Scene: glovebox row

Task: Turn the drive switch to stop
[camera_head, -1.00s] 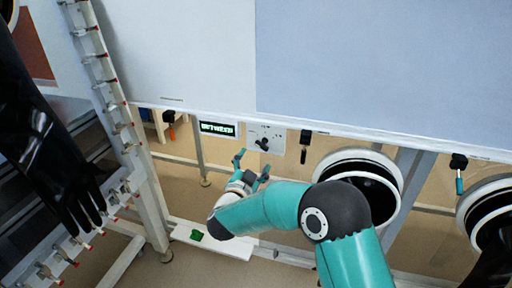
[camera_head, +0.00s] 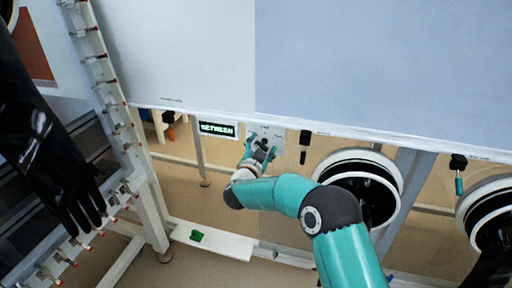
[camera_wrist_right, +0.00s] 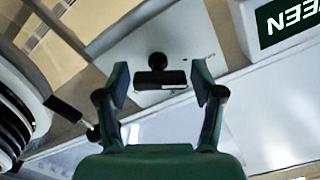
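The drive switch (camera_wrist_right: 159,76) is a black knob with a bar handle on a pale plate (camera_wrist_right: 187,35). In the head view the plate (camera_head: 267,131) hangs under the panel edge, and my gripper partly covers the knob. My right gripper (camera_head: 261,150) reaches up to the plate from below. In the wrist view its teal fingers (camera_wrist_right: 160,84) are open, one on each side of the knob's bar, with a gap on both sides. The display (camera_head: 217,129) left of the plate reads "BETWEEN" in the head view. My left gripper is in neither view.
A black-handled tool (camera_head: 304,146) hangs just right of the plate. White-rimmed round glove ports (camera_head: 398,187) are further right. A white shelf (camera_head: 222,243) with a green piece (camera_head: 196,236) lies below. A black glove (camera_head: 45,150) hangs at left.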

